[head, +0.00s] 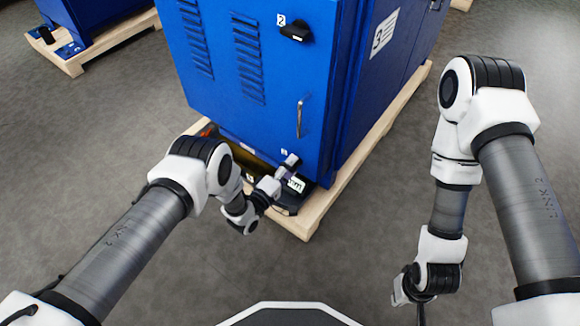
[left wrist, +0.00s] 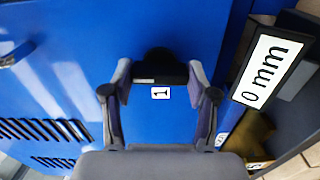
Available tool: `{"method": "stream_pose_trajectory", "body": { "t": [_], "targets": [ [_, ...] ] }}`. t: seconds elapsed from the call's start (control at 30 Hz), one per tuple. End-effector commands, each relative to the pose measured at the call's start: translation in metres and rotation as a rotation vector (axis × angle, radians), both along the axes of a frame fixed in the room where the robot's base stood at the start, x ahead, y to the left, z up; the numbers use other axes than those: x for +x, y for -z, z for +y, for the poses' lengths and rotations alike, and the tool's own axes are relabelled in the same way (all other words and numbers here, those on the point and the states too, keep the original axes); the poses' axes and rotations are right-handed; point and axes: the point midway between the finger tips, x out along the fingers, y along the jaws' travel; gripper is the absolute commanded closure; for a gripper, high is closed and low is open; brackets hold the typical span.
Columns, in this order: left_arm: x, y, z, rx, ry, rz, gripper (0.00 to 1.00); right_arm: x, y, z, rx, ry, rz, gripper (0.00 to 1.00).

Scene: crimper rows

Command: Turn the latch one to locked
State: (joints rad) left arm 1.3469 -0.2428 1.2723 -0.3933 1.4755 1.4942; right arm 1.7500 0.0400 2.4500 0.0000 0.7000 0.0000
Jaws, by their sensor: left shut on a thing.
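Latch one, a black knob, shows in the left wrist view (left wrist: 160,62) on the blue cabinet door (left wrist: 60,100), beside a small label reading 1. My left gripper (left wrist: 160,76) has its two fingers on either side of the latch and is shut on it. In the head view my left gripper (head: 289,166) is low at the door's bottom right corner and hides latch one. My right gripper (head: 408,288) hangs low at the right, away from the cabinet; its fingers are too unclear to tell.
Latch two (head: 296,31), also black, sits high on the door. A metal handle (head: 300,117) lies between them. A display reading 0 mm (left wrist: 266,70) is beside my left gripper. A wooden pallet (head: 312,217) carries the cabinet. Grey floor is clear between my arms.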

Motion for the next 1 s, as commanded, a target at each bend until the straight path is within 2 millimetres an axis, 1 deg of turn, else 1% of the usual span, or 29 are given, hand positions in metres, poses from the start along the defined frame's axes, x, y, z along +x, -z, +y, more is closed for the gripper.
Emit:
{"method": "stream_pose_trajectory", "body": {
  "t": [0.27,0.67,0.7,0.73,0.77,1.0],
  "targets": [
    [-0.0001,0.0007,0.0006,-0.054,-0.001,0.042,0.77,0.0,-0.0007,0.0,0.0,0.0,0.0,1.0],
    [-0.0001,0.0008,0.0005,-0.06,-0.001,0.046,0.77,0.0,-0.0007,0.0,0.0,0.0,0.0,1.0],
    [-0.0001,0.0008,0.0006,-0.06,-0.001,0.046,0.35,0.0,-0.0007,0.0,0.0,0.0,0.0,1.0],
    [-0.0001,0.0008,0.0005,-0.059,-0.001,0.046,0.24,0.0,-0.0007,0.0,0.0,0.0,0.0,1.0],
    [-0.0001,0.0007,0.0005,-0.059,-0.001,0.046,0.17,0.0,-0.0007,0.0,0.0,0.0,0.0,1.0],
    [0.0,0.0004,0.0003,-0.059,-0.001,0.044,0.17,0.0,-0.0008,0.0,0.0,0.0,0.0,1.0]
  ]
}}
